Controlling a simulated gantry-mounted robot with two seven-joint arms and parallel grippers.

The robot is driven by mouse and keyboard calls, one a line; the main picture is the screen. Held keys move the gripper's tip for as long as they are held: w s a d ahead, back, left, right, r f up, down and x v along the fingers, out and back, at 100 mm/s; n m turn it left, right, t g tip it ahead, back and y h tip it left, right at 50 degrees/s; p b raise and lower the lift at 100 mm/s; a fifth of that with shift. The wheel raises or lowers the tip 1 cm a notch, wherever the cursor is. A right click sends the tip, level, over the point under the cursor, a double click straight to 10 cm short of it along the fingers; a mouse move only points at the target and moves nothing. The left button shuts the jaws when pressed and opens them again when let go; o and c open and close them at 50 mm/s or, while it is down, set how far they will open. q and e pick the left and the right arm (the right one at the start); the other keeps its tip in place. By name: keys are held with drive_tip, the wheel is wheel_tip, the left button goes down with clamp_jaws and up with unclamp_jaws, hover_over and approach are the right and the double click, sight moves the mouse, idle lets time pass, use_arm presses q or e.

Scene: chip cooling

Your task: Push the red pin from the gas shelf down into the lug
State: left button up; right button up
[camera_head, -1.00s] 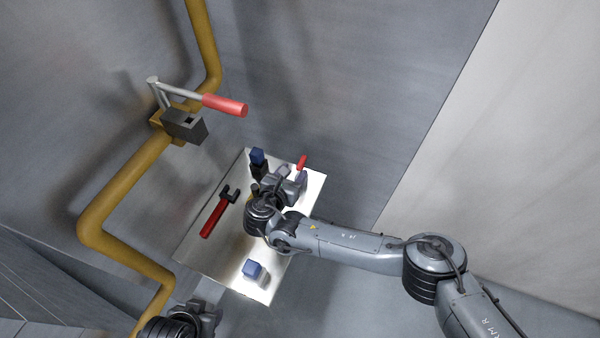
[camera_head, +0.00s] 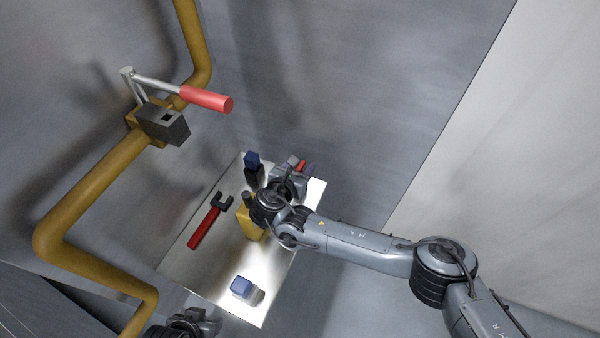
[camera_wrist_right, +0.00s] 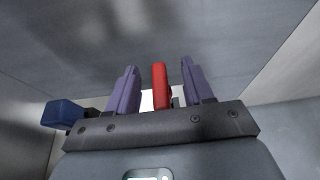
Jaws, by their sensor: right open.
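The red pin (camera_head: 301,164) stands at the far right end of the metal shelf (camera_head: 190,262), partly hidden by my right gripper. My right gripper (camera_head: 303,171) is open, its purple fingers on either side of the pin. In the right wrist view the red pin (camera_wrist_right: 160,86) is upright between the spread fingers (camera_wrist_right: 159,68), with gaps on both sides. A dark grey block with a square hole (camera_head: 170,128), apparently the lug, sits on the yellow pipe below the red-handled lever. My left gripper (camera_head: 195,322) is at the bottom edge; its jaw state is unclear.
The red lever handle (camera_head: 207,98) sticks out over open space. Grey walls enclose the shelf.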

drive_tip(key=shift+s, duration=0.1)
clamp_jaws()
drive_tip(key=shift+r, duration=0.1)
idle(0.3)
